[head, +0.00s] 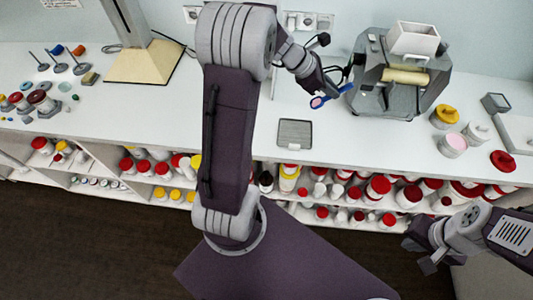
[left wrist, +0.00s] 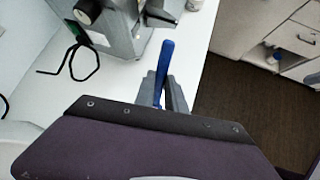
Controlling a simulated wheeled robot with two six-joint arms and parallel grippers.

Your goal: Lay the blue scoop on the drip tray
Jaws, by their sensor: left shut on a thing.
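The blue scoop (head: 345,88) is in the head view, at the tip of my left arm, to the left of the grey mill. My left gripper (head: 327,93) is shut on it and holds it over the white counter. In the left wrist view the scoop's blue handle (left wrist: 164,68) stands up between the fingers of my left gripper (left wrist: 168,98). The grey drip tray (head: 295,134) lies flat on the counter near its front edge, left of and nearer than the scoop. My right gripper (head: 428,262) is low at the right, in front of the shelves; its jaw opening is unclear.
The grey mill (head: 410,75) with a white hopper stands on the counter behind and right of the scoop. Tubs and a red lid (head: 502,160) sit further right. Open shelves below hold several red-lidded jars. The counter around the drip tray is clear.

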